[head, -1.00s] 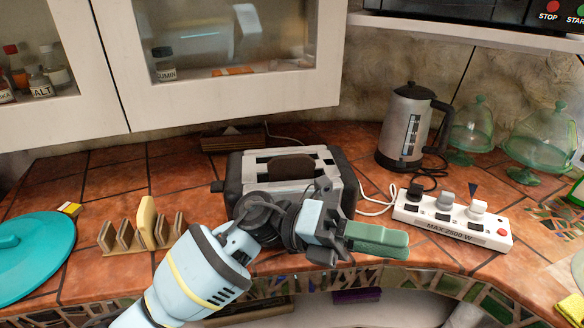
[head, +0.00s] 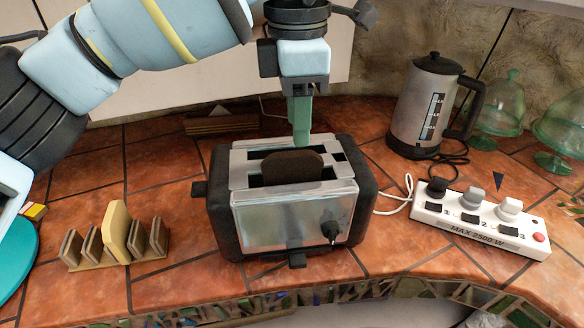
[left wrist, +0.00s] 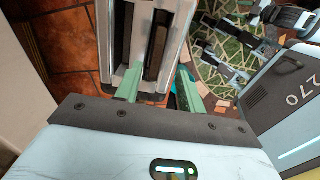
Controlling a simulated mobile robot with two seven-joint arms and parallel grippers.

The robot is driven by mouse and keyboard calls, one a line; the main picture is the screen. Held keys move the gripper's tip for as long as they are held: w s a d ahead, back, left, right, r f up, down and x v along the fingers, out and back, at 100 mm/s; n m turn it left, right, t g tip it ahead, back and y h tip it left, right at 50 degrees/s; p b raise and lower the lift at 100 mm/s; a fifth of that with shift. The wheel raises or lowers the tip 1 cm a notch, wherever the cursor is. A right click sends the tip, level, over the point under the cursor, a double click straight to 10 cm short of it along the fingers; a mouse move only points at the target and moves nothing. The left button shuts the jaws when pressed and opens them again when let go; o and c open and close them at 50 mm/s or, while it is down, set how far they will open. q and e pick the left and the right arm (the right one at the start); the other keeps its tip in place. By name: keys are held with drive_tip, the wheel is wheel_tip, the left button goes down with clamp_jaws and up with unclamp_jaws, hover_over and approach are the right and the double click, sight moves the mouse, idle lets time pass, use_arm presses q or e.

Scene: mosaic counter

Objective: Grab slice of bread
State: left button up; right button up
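A dark brown slice of bread (head: 292,167) stands in the toaster (head: 285,215), its top showing above the slots. My left gripper (head: 301,138) points down just above and behind the slice in the head view. In the left wrist view, its two green fingers are apart, with the gap (left wrist: 158,86) over the toaster's end and nothing clearly held. The dark slice (left wrist: 157,45) shows there in one slot. A pale slice (head: 116,231) stands in the toast rack (head: 102,262). My right gripper is not clear; arm parts show at the upper right of the wrist view.
A power strip (head: 480,232) with switches and plugs lies right of the toaster, with a kettle (head: 424,105) behind it. Green glass domes (head: 500,105) stand far right. A teal lid (head: 15,255) lies far left. Tiles between rack and toaster are clear.

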sight(292, 153)
use_arm(q)
drive_tip(key=shift+w+a+r, duration=0.2)
drive_tip(key=shift+r, duration=0.05)
drive_tip(key=shift+s+f, duration=0.1)
drive_tip(key=shift+f, duration=0.25)
drive_tip(key=shift+a+f, duration=0.15)
drive_tip(key=shift+f, duration=3.4)
drive_tip(key=c, duration=0.7)
